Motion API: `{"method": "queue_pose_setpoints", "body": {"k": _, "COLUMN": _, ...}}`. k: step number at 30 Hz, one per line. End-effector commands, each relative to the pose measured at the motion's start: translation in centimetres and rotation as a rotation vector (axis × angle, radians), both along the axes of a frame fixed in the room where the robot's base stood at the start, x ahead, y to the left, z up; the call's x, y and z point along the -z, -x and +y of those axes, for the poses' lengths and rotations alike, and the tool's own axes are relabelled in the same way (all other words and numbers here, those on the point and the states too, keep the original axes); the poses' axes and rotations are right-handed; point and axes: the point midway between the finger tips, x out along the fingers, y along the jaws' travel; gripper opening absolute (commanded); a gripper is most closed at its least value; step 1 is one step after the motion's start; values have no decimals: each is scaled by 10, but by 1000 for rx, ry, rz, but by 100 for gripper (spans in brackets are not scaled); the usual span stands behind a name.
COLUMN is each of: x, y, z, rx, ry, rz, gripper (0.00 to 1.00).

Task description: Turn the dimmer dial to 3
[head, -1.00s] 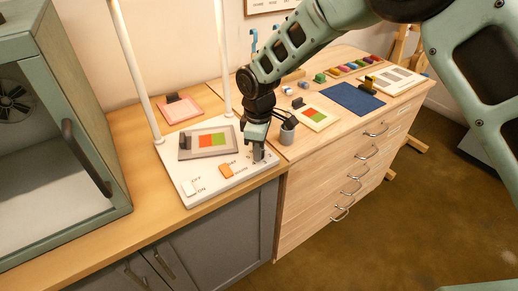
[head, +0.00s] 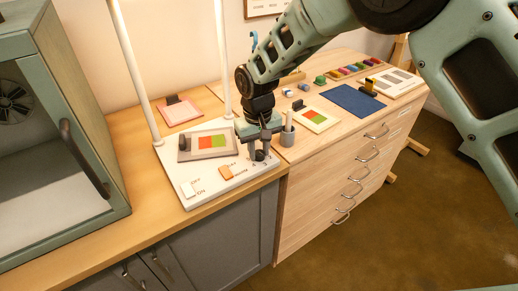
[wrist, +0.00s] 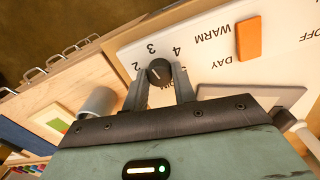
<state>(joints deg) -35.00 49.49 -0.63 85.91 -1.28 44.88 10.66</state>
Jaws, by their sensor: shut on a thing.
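The dimmer dial (wrist: 159,72) is a round black knob with a light pointer line, on the white lamp base (wrist: 205,62). The printed numbers 2, 3 and 4 show around it in the wrist view. The pointer lies toward the 2 and 3 side; I cannot tell exactly which number it meets. My gripper (wrist: 160,88) has one finger on each side of the dial and is shut on it. In the head view my gripper (head: 259,157) is down at the right front corner of the base, mostly covering the dial.
A grey cup (head: 287,137) stands close to the right of my gripper. A cabinet (head: 60,130) stands at the left.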

Motion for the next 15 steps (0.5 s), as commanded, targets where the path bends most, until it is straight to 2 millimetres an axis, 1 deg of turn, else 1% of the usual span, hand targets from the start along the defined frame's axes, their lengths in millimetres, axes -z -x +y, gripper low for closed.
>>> {"method": "queue_pose_setpoints", "body": {"k": 6, "x": -2, "y": -1, "z": 1, "rx": 120, "ry": -3, "rz": -4, "gripper": 4}}
{"method": "queue_pose_setpoints", "body": {"k": 15, "x": -2, "y": -2, "z": 1, "rx": 198, "ry": -3, "rz": -4, "gripper": 4}}
